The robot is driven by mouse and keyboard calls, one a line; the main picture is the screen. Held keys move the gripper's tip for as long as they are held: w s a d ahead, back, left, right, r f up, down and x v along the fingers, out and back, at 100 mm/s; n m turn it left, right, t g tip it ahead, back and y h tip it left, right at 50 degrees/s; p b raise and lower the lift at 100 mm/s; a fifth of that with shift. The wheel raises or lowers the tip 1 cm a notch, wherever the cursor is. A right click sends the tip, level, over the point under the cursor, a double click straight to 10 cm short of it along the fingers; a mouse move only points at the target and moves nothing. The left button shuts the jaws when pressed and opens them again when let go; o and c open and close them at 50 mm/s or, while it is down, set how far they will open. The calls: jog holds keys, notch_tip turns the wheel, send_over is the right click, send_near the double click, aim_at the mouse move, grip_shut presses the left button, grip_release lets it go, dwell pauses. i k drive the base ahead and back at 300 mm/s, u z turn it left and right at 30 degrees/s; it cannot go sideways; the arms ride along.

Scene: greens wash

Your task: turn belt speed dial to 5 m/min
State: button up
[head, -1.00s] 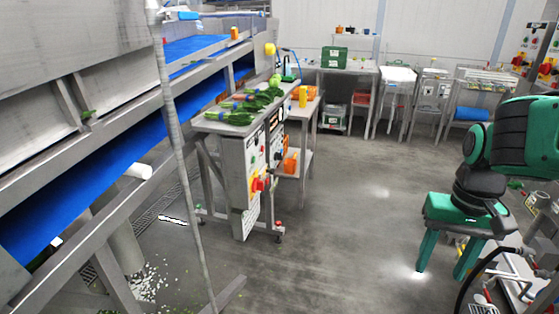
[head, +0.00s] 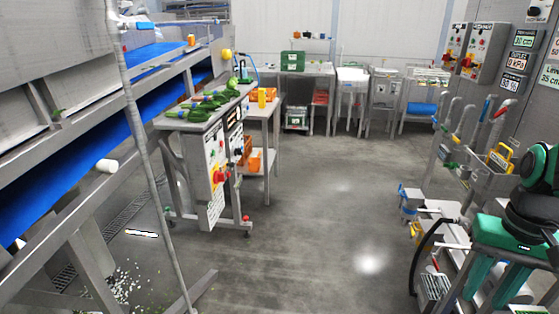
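A control box (head: 214,165) hangs on the end of the steel greens table, beside the belt machine. It has white labelled faces, small buttons and a large red-and-yellow switch (head: 218,177). Small dark controls show on it, but I cannot tell which is the belt speed dial or read its setting. My gripper (head: 487,290), green with a black wrist, is at the lower right, fingers pointing down. The fingers are apart with nothing seen between them. It is well to the right of the control box and touches nothing that I can see.
Leafy greens lie on the steel table (head: 178,122). The blue belt (head: 75,160) runs along the left, with a thin upright pole (head: 140,130) in front. Grey wall panels (head: 480,50) and a cart (head: 470,180) stand at right. The middle floor (head: 310,220) is clear.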

aim_at(238, 151)
jog(key=z, duration=0.25)
jog(key=k, duration=0.65)
jog(key=z, duration=0.35)
jog(key=i, duration=1)
jog(key=u, duration=0.55)
jog(key=i, duration=1.15)
jog(key=u, duration=0.7)
jog(key=i, duration=0.35)
jog(key=u, duration=0.1)
